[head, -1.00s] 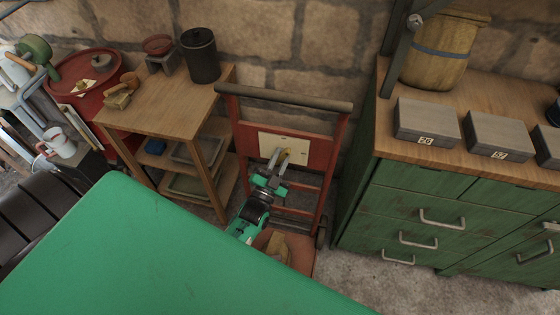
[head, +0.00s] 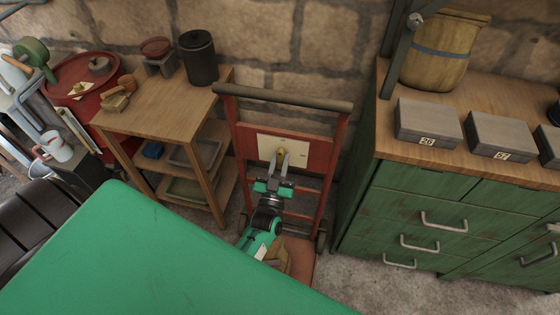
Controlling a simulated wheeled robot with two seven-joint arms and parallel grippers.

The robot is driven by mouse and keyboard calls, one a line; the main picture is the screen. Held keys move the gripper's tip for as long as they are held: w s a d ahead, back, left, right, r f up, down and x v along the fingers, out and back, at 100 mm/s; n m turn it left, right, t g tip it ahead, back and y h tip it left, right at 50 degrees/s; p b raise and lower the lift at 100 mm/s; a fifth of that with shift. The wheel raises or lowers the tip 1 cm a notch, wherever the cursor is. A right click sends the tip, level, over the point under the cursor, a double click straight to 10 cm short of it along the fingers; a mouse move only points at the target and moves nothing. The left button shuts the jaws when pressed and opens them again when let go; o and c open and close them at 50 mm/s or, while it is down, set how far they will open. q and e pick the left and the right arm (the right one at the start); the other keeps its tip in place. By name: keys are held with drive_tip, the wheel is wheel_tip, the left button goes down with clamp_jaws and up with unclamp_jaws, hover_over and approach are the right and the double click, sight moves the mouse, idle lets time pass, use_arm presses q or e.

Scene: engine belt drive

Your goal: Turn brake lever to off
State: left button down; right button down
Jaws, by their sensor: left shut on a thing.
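The brake lever (head: 281,151) is a small brass-coloured piece on a cream plate (head: 298,150), fixed to a red hand truck (head: 319,152). My left gripper (head: 281,161) is in front of the plate, shut on the lever, its fingers pointing up the plate. The fingers hide most of the lever, so its exact angle is hard to tell. My right gripper is not in view.
A wooden shelf table (head: 160,98) with a dark canister (head: 199,57) stands to the left. A green cabinet (head: 400,210) with grey boxes (head: 427,122) stands to the right. The hand truck's dark top handle (head: 282,98) runs above the plate.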

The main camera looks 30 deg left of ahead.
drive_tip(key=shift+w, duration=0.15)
use_arm(q)
drive_tip(key=c, duration=1.3)
unclamp_jaws()
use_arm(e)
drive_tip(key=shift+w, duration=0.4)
use_arm(q)
drive_tip(key=shift+s+f, duration=0.15)
drive_tip(key=shift+s, duration=0.05)
drive_tip(key=b+v, duration=0.2)
drive_tip(key=v, duration=1.1)
drive_tip(key=shift+s+d+f, duration=0.1)
drive_tip(key=shift+s, duration=0.05)
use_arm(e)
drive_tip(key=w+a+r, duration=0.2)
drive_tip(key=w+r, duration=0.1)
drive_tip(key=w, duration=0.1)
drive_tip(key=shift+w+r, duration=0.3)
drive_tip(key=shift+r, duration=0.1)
